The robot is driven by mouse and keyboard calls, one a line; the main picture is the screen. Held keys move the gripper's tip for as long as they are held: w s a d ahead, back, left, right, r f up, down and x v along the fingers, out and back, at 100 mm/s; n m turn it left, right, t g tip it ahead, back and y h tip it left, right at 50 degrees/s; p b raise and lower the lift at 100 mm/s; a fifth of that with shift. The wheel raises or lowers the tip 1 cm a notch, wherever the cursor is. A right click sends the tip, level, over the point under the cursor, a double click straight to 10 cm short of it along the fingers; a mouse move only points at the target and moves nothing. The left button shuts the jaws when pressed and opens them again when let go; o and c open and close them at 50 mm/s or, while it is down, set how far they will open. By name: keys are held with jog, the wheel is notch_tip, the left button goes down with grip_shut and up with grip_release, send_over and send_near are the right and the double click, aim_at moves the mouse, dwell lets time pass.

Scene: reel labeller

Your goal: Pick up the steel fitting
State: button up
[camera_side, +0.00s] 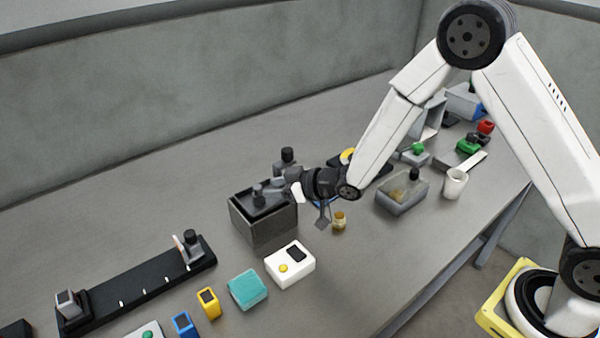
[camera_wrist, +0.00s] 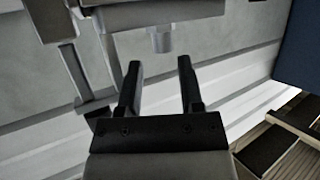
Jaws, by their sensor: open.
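My gripper (camera_side: 296,186) is at the dark open-topped box (camera_side: 268,225) in the side view, low over its right edge. In the wrist view its two black fingers (camera_wrist: 158,75) stand apart, with nothing between them. A short grey cylinder (camera_wrist: 160,39) sits beyond the fingertips, under a pale block; I cannot tell whether it is the steel fitting. A small brass-coloured piece (camera_side: 339,220) stands on the table right of the box. No steel fitting can be picked out for sure in either view.
Close to the box are a white device (camera_side: 304,269) with a yellow button and a teal block (camera_side: 248,290). A clear bin (camera_side: 388,206) and white cup (camera_side: 454,186) stand to the right. A black rail (camera_side: 140,284) lies front left. The table's back left is clear.

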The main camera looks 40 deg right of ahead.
aim_at(261, 188)
jog(key=shift+x, duration=2.55)
jog(key=shift+a, duration=0.1)
grip_shut()
